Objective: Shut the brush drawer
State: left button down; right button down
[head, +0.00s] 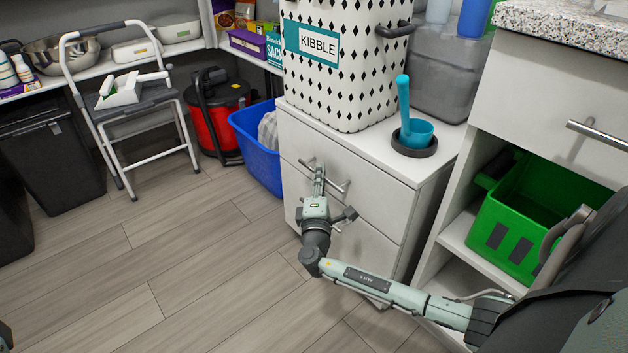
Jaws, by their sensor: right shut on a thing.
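A small white drawer cabinet (432,170) stands in the middle of the head view. Its upper drawer (372,193) has a grey bar handle (337,187) and looks flush or nearly flush with the cabinet; any small gap is hard to tell. My right gripper (319,172) is at this handle and shut on it, with the arm coming in from the lower right. The fingers hide part of the handle. No brush and no drawer label shows. My left gripper is not in view.
A spotted kibble bin (345,85) and a blue scoop (416,130) in a dark holder stand on the cabinet. A blue tub (257,160) is left of it; a green crate (515,240) sits on a shelf to the right. The wooden floor (170,270) in front is clear.

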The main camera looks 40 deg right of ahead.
jog(key=shift+d, duration=0.25)
jog(key=c, duration=1.6)
grip_release()
jog(key=shift+a, duration=0.1)
jog(key=v, duration=1.2)
